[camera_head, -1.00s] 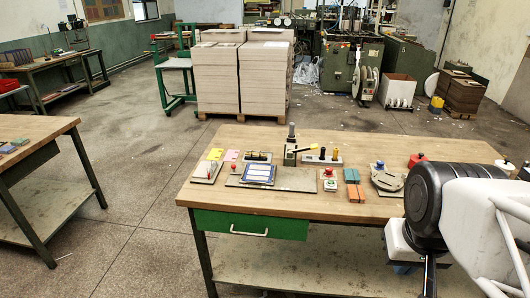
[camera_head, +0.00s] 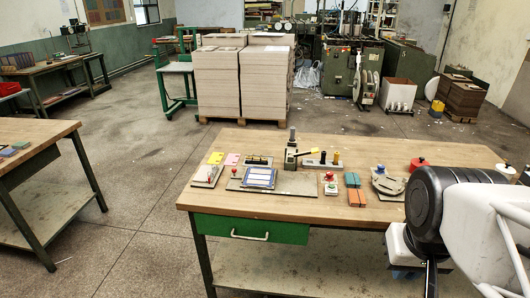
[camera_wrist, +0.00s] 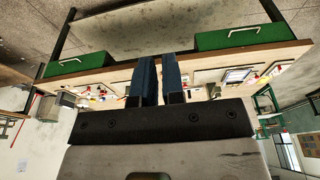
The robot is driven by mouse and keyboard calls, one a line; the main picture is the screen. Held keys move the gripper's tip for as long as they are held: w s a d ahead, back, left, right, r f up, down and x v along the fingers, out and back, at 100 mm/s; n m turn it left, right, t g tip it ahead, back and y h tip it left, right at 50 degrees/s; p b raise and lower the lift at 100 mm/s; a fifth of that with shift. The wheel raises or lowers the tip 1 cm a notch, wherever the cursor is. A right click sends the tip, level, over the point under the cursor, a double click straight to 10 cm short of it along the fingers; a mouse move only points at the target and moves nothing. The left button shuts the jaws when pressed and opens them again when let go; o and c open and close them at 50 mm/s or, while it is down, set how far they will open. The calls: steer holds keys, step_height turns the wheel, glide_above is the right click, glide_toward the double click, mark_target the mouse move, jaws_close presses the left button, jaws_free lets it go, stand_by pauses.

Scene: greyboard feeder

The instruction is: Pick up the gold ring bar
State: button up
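A small dark bar with gold-coloured spots (camera_head: 258,161) lies at the back left of the workbench, behind a blue-framed card. It may be the gold ring bar, but it is too small to tell for certain. My gripper shows in the wrist view (camera_wrist: 160,75) as two blue fingers with a narrow gap and nothing between them. It hangs off the bench's front side, well away from the bar. In the head view my arm fills the right edge and the fingertips are mostly hidden.
The wooden workbench (camera_head: 300,207) holds a lever tool (camera_head: 291,153), a row of knobbed pegs (camera_head: 322,162), orange and teal blocks (camera_head: 356,197), a grey curved device (camera_head: 388,182) and a red knob (camera_head: 420,163). A green drawer (camera_head: 250,229) sits under the front edge.

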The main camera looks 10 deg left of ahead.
steer(key=o, duration=1.2)
steer(key=shift+o, duration=0.2)
steer(key=w+a+r, duration=0.2)
steer(key=w+r, duration=0.1)
steer(key=w, duration=0.8)
steer(key=w+a+r, duration=0.2)
steer(key=w+r, duration=0.1)
steer(key=w, duration=0.8)
steer(key=w+a+f+t, duration=0.1)
steer(key=w+a, duration=0.3)
steer(key=w, duration=0.7)
steer(key=w+a+f, duration=0.1)
steer(key=w+a, duration=0.4)
steer(key=w, duration=0.6)
steer(key=w+a+f, duration=0.5)
steer(key=w+a, duration=0.1)
steer(key=w, duration=0.4)
steer(key=w+a+f, duration=0.4)
steer(key=w+a, duration=0.2)
steer(key=w, duration=0.3)
steer(key=w+a+f+t, duration=0.1)
steer(key=w+a+f, duration=1.2)
steer(key=f, duration=0.2)
steer(key=shift+a+f+m, duration=0.2)
steer(key=shift+a+m, duration=0.05)
steer(key=shift+m, duration=0.15)
steer(key=shift+w+f, duration=0.1)
